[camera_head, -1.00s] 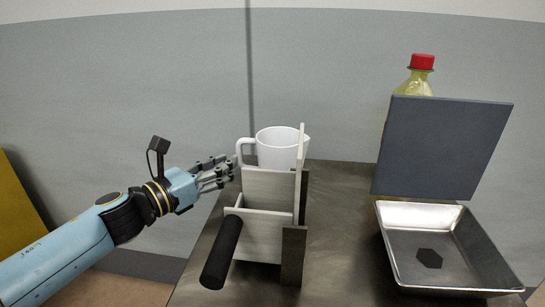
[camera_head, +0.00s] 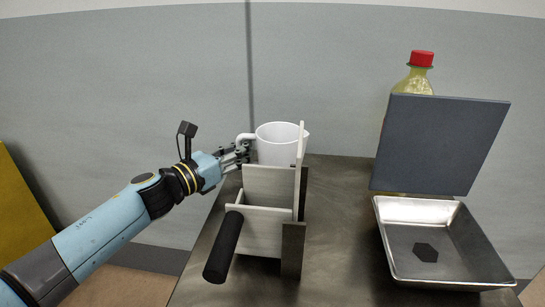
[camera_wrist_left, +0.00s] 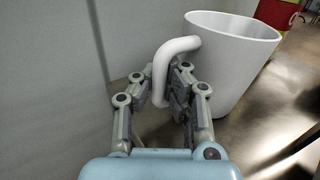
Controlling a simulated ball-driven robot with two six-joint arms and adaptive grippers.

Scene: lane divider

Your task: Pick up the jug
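The white jug (camera_head: 277,143) stands upright behind the pale wooden divider, and its handle (camera_head: 243,140) points left. In the left wrist view the jug (camera_wrist_left: 232,60) fills the upper right, and its handle (camera_wrist_left: 172,55) reaches toward my fingers. My left gripper (camera_head: 241,155) is at the handle. In the wrist view the left gripper's fingers (camera_wrist_left: 160,92) are apart, one on each side of the handle's lower part. I see no clear grip on it. The jug's lower part is hidden by the divider in the head view. My right gripper does not show.
The pale wooden divider (camera_head: 268,187) with a black cylindrical bar (camera_head: 224,247) stands in front of the jug. A metal tray (camera_head: 395,255), a dark upright panel (camera_head: 440,145) and a red-capped bottle (camera_head: 418,80) are at the right. The table (camera_head: 338,235) between is clear.

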